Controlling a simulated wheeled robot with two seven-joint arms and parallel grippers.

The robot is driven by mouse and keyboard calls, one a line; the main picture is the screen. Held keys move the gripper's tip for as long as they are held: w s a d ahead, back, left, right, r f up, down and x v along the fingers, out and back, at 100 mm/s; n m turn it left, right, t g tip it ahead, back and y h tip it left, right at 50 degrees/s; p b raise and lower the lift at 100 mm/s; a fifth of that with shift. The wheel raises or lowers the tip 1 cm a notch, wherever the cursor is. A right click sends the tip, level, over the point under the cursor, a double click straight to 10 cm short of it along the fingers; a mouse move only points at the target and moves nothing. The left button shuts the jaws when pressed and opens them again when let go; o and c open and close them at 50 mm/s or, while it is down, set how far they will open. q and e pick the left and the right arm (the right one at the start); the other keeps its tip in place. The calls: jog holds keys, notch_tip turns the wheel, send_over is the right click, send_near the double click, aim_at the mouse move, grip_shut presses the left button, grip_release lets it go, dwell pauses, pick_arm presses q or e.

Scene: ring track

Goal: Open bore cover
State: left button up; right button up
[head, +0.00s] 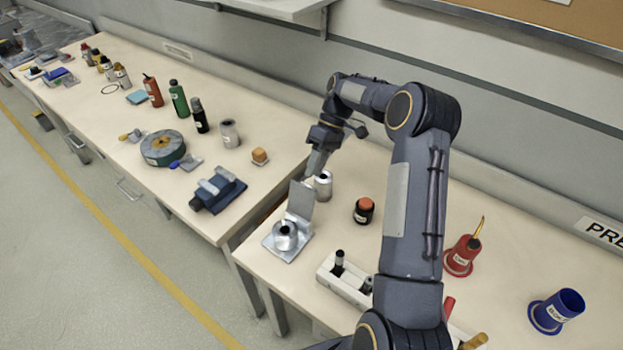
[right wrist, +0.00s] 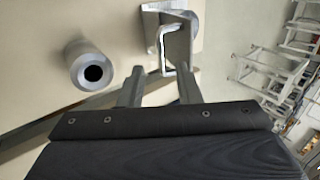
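The bore fixture is a metal square base (head: 275,246) with a round metal bore (head: 286,235) near the front of the right-hand table. Its grey flat cover (head: 300,199) stands up roughly vertical behind the bore, leaving the bore uncovered. In the right wrist view the cover (right wrist: 177,47) shows just beyond the fingers, nearer the right finger. My right gripper (head: 313,172) is behind and above the cover's top edge. In the right wrist view its two fingers (right wrist: 159,88) are apart with nothing held between them. Whether a finger touches the cover I cannot tell. My left gripper is out of view.
A silver hollow cylinder (head: 324,186) stands close to my right gripper. A black jar with an orange top (head: 364,210), a light holder block (head: 345,285), a red holder (head: 461,258) and a blue cup (head: 556,311) share the table. Another cluttered table is at left.

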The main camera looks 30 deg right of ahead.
jog(key=v, duration=0.3)
jog(key=shift+d+r, duration=0.2)
jog(key=shift+r, duration=0.1)
jog(key=shift+c, duration=0.4)
